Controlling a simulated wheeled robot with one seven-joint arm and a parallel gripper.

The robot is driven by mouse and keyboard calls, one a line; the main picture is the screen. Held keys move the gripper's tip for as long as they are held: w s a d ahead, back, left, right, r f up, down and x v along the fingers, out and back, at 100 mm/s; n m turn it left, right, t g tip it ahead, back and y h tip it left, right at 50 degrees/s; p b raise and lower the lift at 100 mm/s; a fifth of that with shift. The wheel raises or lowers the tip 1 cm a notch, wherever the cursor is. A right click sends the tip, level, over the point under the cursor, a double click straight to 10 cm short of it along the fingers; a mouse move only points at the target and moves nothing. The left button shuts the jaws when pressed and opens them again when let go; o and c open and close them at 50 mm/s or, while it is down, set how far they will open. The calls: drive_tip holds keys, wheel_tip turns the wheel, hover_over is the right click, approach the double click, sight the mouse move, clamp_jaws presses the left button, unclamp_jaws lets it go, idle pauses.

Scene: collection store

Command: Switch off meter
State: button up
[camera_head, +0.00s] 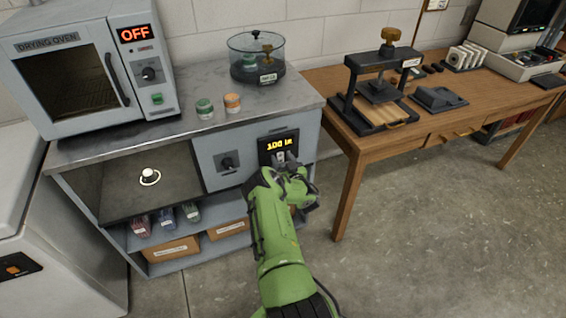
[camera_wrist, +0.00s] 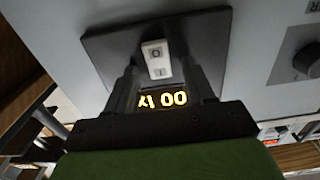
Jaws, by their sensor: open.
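The meter is a dark panel (camera_head: 268,146) with a lit yellow display (camera_head: 279,142) on the front of the grey cabinet. The digits are partly cut off and hard to read in both views. In the wrist view the dark panel (camera_wrist: 100,48) carries a white rocker switch (camera_wrist: 157,57) marked O and I, with the lit display (camera_wrist: 172,100) beside it. My gripper (camera_head: 284,158) is at the panel, its jaws open. In the wrist view the fingers (camera_wrist: 160,78) stand either side of the switch. I cannot tell whether they touch the panel.
A black knob (camera_head: 226,162) is on the cabinet front left of the meter. A drying oven (camera_head: 95,70) reading OFF, a glass desiccator (camera_head: 256,60) and two small jars (camera_head: 205,108) stand on top. A wooden table (camera_head: 350,145) with a press is at right. The floor (camera_head: 430,230) there is clear.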

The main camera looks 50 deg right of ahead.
clamp_jaws()
drive_tip(key=f+t+b, duration=0.1)
drive_tip(key=b, duration=0.2)
drive_tip(key=shift+s+f+h, duration=0.1)
drive_tip(key=shift+h, duration=0.3)
drive_tip(key=t+b, duration=0.1)
drive_tip(key=b, duration=0.1)
drive_tip(key=shift+f+h+b, duration=0.1)
drive_tip(key=shift+h+b, duration=0.2)
drive_tip(key=shift+h, duration=0.1)
drive_tip(key=shift+a+t+b, duration=0.1)
drive_tip(key=shift+t+b, duration=0.35)
drive_tip(key=shift+t, duration=0.05)
drive_tip(key=shift+r, duration=0.2)
unclamp_jaws()
